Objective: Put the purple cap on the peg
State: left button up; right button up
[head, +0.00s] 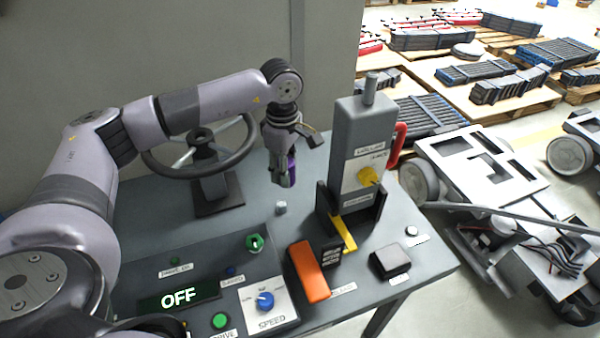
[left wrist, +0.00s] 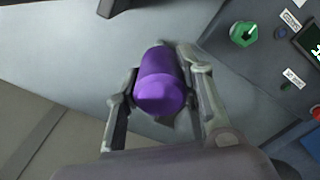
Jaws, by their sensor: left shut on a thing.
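The purple cap (head: 292,165) is held between the fingers of my left gripper (head: 286,178), which points down above the grey console top. In the left wrist view the cap (left wrist: 160,82) fills the space between the two fingers of the gripper (left wrist: 160,95). A short grey peg-like stub (head: 280,208) stands on the console just below the gripper. Another upright grey peg (head: 371,88) rises from the top of a tall grey block (head: 352,130) to the right. I cannot tell which is the task's peg. The cap is clear of both. My right gripper is not seen.
A black steering wheel (head: 202,150) stands left of the gripper. An orange piece (head: 309,270), a dark box (head: 390,262) and a speed dial (head: 265,301) occupy the front. Console surface around the stub is clear.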

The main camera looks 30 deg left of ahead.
pick_arm(q)
notch_tip(320, 180, down, 2)
jog(key=a+n, duration=0.2)
jog(key=n, duration=0.1)
jog(key=b, duration=0.3)
send_over(281, 203)
jog(key=shift+f, duration=2.2)
jog(key=shift+d, duration=0.1)
jog(key=shift+f+b, duration=0.2)
jog(key=shift+b, duration=0.1)
jog(key=shift+f+b, duration=2.55)
jog(key=shift+f, duration=0.8)
jog(key=o, duration=1.1)
jog(key=shift+o, duration=0.2)
